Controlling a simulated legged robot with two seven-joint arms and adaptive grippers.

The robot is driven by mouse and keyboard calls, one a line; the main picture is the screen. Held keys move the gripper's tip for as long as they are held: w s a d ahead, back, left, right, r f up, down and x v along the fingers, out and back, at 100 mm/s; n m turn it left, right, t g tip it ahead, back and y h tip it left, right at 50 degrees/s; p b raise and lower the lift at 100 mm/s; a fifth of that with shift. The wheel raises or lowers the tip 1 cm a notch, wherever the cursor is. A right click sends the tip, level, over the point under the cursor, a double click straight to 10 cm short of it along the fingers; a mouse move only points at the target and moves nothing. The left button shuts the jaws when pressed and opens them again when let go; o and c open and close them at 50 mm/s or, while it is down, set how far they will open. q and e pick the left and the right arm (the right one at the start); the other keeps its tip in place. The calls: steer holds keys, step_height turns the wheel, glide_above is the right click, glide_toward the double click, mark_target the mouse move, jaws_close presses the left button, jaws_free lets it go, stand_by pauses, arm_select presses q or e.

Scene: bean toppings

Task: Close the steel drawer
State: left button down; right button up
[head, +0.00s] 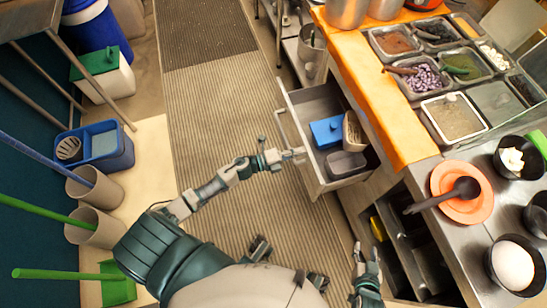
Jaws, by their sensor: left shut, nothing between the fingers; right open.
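The steel drawer (314,183) stands pulled out from the counter, toward the left of the picture. It holds a blue box (326,131), a beige container (354,131) and a grey tray (345,163). Its handle (280,125) is on the left-facing front. My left gripper (296,155) is shut and empty, at the drawer front, below the handle in the picture. I cannot tell whether it touches the front. My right gripper (367,252) is open and empty, low in the picture beside the counter's dark open shelves.
The counter (398,110) carries topping trays (395,41), an orange plate (478,205) with a dark ladle (445,194), and black bowls. A ribbed mat (215,110) covers the floor left of the drawer. Bins and a blue bucket (113,155) stand along the left wall.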

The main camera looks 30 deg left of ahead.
arm_select(q)
steer(key=b+x, duration=0.1)
steer(key=x, duration=0.9)
steer(key=b+x, duration=0.2)
steer(key=x, duration=0.9)
steer(key=shift+w+f, duration=0.2)
steer(key=shift+w+d, duration=0.2)
steer(key=shift+w, duration=0.05)
steer(key=shift+a+r, duration=0.1)
steer(key=shift+r, duration=0.15)
steer(key=shift+w+a, duration=0.25)
steer(key=shift+a, duration=0.1)
steer(key=shift+d+r, duration=0.1)
steer(key=shift+d, duration=0.3)
arm_select(e)
steer(key=w+a+r+t+y, duration=0.1)
steer(key=w+a+r+t, duration=0.2)
steer(key=w+r+t, duration=0.2)
steer(key=shift+w+a+r+t+y, duration=0.2)
steer(key=shift+r+t+y, duration=0.35)
steer(key=shift+r, duration=0.75)
